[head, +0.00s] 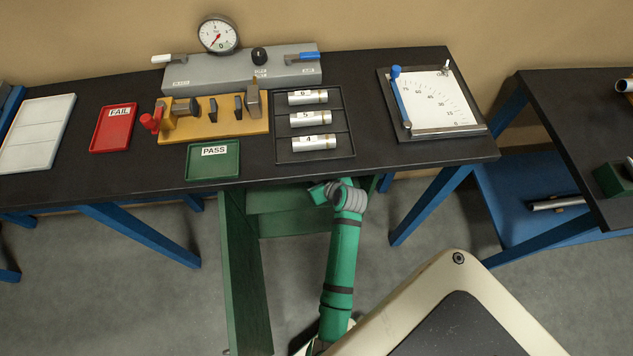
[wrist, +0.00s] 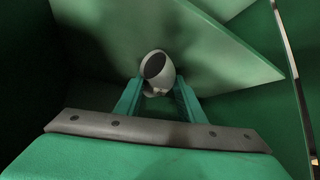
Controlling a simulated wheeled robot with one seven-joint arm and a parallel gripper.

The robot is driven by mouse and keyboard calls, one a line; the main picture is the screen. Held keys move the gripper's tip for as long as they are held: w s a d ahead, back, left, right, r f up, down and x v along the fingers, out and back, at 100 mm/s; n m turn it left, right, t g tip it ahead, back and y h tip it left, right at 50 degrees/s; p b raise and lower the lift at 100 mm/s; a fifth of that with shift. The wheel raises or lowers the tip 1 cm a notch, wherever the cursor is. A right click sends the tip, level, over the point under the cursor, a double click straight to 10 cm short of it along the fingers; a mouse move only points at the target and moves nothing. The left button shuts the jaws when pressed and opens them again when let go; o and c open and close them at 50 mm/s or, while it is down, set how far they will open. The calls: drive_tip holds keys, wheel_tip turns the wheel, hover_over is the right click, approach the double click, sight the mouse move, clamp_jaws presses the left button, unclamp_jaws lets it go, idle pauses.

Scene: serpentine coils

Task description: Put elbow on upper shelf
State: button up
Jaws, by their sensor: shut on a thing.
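The elbow (wrist: 157,66) is a short pale grey pipe piece with a dark round opening. It shows in the wrist view between the fingertips of my gripper (wrist: 158,92), which is shut on it. Its opening faces up and left in that view. Behind it is a slanted green panel (wrist: 215,45) of the green shelf unit; I cannot tell whether the elbow touches it. In the head view the green shelf unit (head: 285,197) stands under the black table. My arm reaches in there, and the table hides the gripper and elbow.
The black table (head: 380,158) overhangs the arm's end. On it are a pipe rack (head: 343,148), a green PASS tray (head: 213,174), a red FAIL tray (head: 113,142) and a gauge bench (head: 240,75). A green side wall (head: 245,285) stands left of my arm. Blue table legs (head: 425,205) stand to the right.

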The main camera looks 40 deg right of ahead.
drive_tip(key=shift+f, duration=1.15)
drive_tip(key=shift+f, duration=0.1)
drive_tip(key=o, duration=1.2)
drive_tip(key=v, duration=1.2)
